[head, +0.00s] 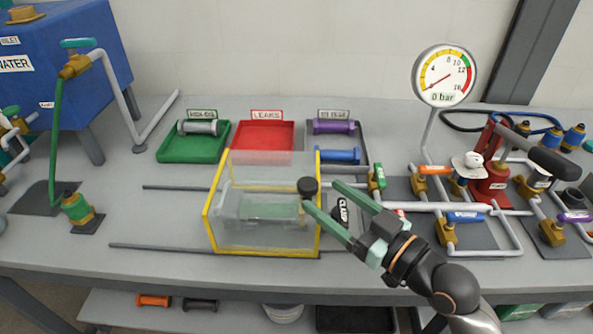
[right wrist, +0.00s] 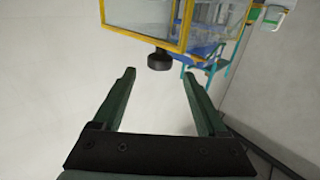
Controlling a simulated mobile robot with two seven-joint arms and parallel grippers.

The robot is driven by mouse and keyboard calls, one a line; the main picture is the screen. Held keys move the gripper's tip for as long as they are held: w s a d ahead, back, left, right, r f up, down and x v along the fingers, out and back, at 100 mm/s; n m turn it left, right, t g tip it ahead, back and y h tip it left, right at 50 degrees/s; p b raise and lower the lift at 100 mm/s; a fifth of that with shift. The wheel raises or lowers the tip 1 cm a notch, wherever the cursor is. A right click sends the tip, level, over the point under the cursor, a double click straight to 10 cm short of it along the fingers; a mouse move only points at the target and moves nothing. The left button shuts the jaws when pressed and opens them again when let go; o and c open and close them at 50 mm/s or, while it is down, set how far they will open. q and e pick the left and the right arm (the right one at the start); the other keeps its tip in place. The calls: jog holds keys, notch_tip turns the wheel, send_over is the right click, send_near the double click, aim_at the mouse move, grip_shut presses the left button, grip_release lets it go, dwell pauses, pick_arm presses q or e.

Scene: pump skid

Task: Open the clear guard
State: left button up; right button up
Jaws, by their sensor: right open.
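The clear guard (head: 262,238) is a see-through box with yellow edges, standing at the middle of the bench. It also shows at the top of the right wrist view (right wrist: 140,18). A round black knob (head: 308,186) sits at its right side; in the right wrist view the knob (right wrist: 160,60) lies ahead, between the lines of my fingers. My right gripper (head: 321,192) is open and empty, with its green fingertips close to the knob. They look apart from it in the wrist view. A pale part inside the guard shows dimly. My left gripper is out of view.
Pipes and valves with coloured handles (head: 464,217) and a gauge (head: 443,75) stand to the right. The bench front left is mostly clear.

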aim_at(301, 179)
jog(key=x, duration=0.8)
jog(key=shift+w+a+f+p, duration=0.1)
jog(key=shift+w+a+p, duration=0.15)
jog(key=shift+p, duration=0.05)
jog(key=shift+c, duration=0.3)
grip_shut()
dwell(0.7)
